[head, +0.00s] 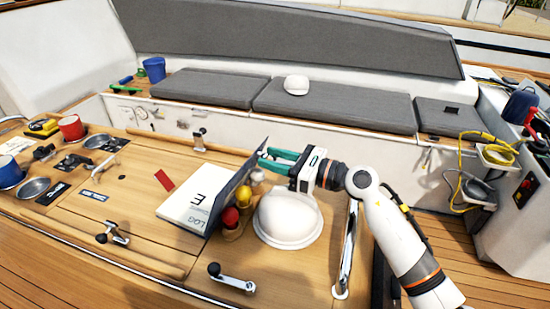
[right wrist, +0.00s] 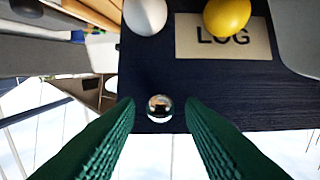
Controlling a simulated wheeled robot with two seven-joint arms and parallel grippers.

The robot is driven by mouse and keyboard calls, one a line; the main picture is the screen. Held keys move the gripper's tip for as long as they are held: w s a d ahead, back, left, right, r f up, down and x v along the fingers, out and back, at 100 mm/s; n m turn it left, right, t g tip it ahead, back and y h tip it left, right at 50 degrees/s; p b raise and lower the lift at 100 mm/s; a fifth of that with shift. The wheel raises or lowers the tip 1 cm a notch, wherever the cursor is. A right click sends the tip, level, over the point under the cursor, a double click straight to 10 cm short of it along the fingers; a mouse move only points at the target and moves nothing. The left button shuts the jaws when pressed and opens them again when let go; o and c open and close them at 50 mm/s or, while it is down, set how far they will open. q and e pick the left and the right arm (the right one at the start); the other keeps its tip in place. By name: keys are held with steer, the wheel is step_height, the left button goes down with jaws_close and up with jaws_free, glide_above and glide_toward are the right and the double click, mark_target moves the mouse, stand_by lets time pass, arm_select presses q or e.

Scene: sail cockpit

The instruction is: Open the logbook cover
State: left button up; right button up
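The logbook lies on the wooden table with its white pages (head: 188,212) showing. Its dark cover (head: 236,186) stands raised, steeply tilted, on the right side of the pages. In the right wrist view the cover's dark face with a LOG label (right wrist: 224,37) fills the upper right. My right gripper (head: 270,158) is beside the cover's upper far corner. Its green fingers are apart, with a small shiny ball (right wrist: 160,108) showing between them near the cover's edge. I cannot tell whether the fingers touch the cover. My left gripper is not in view.
A white dome (head: 288,219) stands right of the cover. Red (head: 231,217), yellow (head: 244,196) and white (head: 257,176) balls stand close behind the cover. A crank handle (head: 232,279) lies in front. Cups and bowls crowd the table's left end.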

mark_target(260, 148)
jaws_close()
steer(key=a+r+h+p, duration=0.1)
steer(key=p, duration=0.3)
steer(key=w+a+r+g+h+p, duration=0.1)
steer(key=p, duration=0.2)
steer(key=shift+w+a+r+h+p, duration=0.1)
steer(key=shift+a+r+h+p, duration=0.2)
steer(key=shift+a+p, duration=0.1)
steer(key=shift+w+a+f+h+p, duration=0.15)
steer(key=shift+a+h+p, duration=0.1)
steer(key=shift+h+p, duration=0.1)
steer(key=shift+f, duration=0.1)
steer(key=shift+o, duration=0.9)
jaws_free()
steer(key=b+v, duration=0.3)
steer(key=v, duration=0.9)
steer(key=shift+b, duration=0.35)
steer(key=shift+w, duration=0.15)
